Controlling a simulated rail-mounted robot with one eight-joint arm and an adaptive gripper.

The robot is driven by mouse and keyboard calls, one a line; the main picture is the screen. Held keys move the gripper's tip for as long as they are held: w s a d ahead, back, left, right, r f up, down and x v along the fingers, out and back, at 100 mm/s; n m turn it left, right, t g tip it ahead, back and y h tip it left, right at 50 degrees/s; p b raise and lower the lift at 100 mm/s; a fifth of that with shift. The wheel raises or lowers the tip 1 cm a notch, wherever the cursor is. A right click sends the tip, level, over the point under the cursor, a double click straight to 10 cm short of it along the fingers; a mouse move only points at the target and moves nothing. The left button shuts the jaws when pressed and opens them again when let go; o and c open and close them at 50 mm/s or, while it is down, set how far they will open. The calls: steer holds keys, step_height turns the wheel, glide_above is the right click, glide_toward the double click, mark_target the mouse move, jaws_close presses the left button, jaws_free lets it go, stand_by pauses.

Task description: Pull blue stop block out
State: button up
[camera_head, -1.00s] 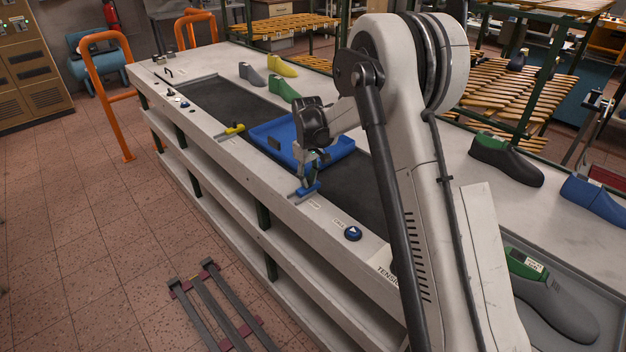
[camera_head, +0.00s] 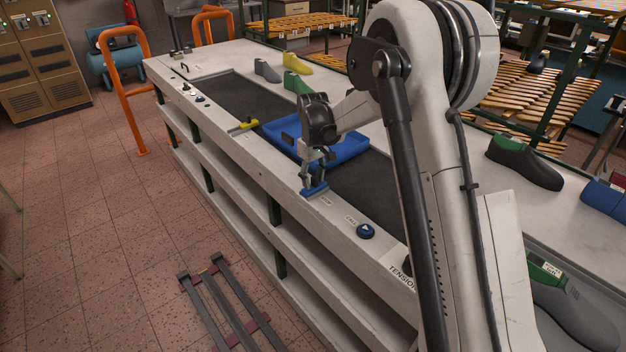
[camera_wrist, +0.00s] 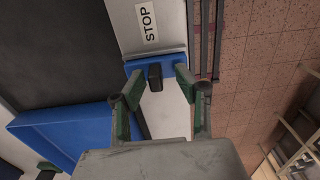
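The blue stop block (camera_head: 314,190) sits on the pale front rail of the conveyor table, beside the STOP label. In the wrist view the blue stop block (camera_wrist: 172,70) shows a dark upright knob (camera_wrist: 155,77) on it. My gripper (camera_wrist: 157,78) is open, its two green-and-dark fingers on either side of the knob with a gap to each. It also shows in the head view as my gripper (camera_head: 313,176), low over the block. How deep the fingertips reach is hard to tell.
A blue tray (camera_head: 350,149) lies on the dark belt (camera_head: 372,190) just behind the block. A yellow stop piece (camera_head: 248,124) is farther along the rail. A blue call button (camera_head: 365,231) is nearer. Several shoe lasts stand along the table's far side.

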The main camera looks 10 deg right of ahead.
mark_target(314, 179)
step_height(314, 179, up, 12)
steer(key=shift+f, duration=0.15)
stand_by(0.4)
steer(key=s+d+r+m+t+b, duration=0.15)
steer(key=s+r, duration=0.35)
steer(key=s, duration=0.5)
steer(key=s+d+r+m+t+b, duration=0.15)
steer(key=s+r, duration=0.35)
steer(key=s, duration=0.6)
steer(key=s+d+f+m+t, duration=0.1)
steer(key=s+f+t, duration=0.1)
steer(key=s, duration=0.7)
steer(key=s+f+m+t, duration=0.1)
steer(key=s+f, duration=0.3)
steer(key=s, duration=0.5)
steer(key=shift+s+d+f+m+t+b, duration=0.25)
steer(key=shift+d+m+t+b, duration=0.15)
steer(key=shift+t, duration=0.2)
